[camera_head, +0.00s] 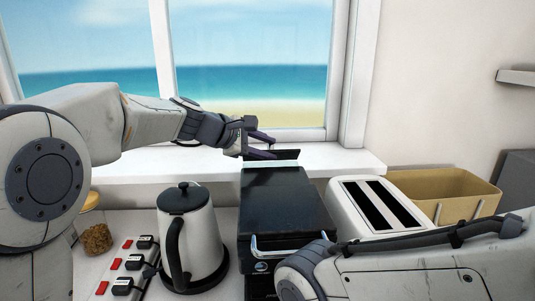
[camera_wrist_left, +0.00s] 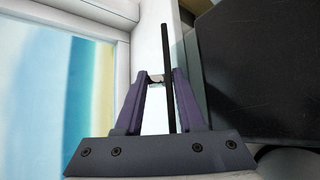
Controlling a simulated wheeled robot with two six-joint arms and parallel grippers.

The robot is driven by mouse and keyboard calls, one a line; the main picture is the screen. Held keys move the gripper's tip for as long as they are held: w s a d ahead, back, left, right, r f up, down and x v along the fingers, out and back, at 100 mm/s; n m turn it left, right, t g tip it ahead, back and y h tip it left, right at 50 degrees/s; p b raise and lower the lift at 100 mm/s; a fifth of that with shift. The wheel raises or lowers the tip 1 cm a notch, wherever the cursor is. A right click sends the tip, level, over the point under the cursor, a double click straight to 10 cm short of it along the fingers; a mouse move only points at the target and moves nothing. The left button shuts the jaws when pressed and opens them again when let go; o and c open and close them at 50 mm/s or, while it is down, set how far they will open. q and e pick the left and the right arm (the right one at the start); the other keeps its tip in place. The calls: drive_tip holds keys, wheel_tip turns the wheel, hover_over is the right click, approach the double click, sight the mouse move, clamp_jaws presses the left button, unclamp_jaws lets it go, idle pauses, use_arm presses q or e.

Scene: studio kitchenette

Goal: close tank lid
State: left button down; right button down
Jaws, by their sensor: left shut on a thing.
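The tank lid (camera_head: 286,155) is a thin dark flap standing up at the back of the black machine (camera_head: 285,199). In the left wrist view the lid (camera_wrist_left: 170,65) shows edge-on as a thin dark strip between the purple-grey fingers, close to the right one. My left gripper (camera_head: 264,143) reaches in over the machine's back edge, beside the windowsill, and is shut on the lid. It also shows in the left wrist view (camera_wrist_left: 157,85). The tank opening is mostly hidden. My right gripper is not in view; only its arm shows at lower right.
A kettle (camera_head: 191,239) stands left of the machine and a toaster (camera_head: 374,208) close on its right. A tan bin (camera_head: 447,188) is behind the toaster.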

use_arm(q)
drive_tip(key=shift+w+r, duration=0.1)
drive_tip(key=shift+r, duration=0.25)
drive_tip(key=c, duration=0.7)
unclamp_jaws()
drive_tip(key=shift+f, duration=0.15)
drive_tip(key=shift+a, duration=0.1)
drive_tip(key=b+v, duration=0.1)
drive_tip(key=v, duration=0.9)
drive_tip(key=shift+s+a, duration=0.1)
drive_tip(key=shift+s, duration=0.1)
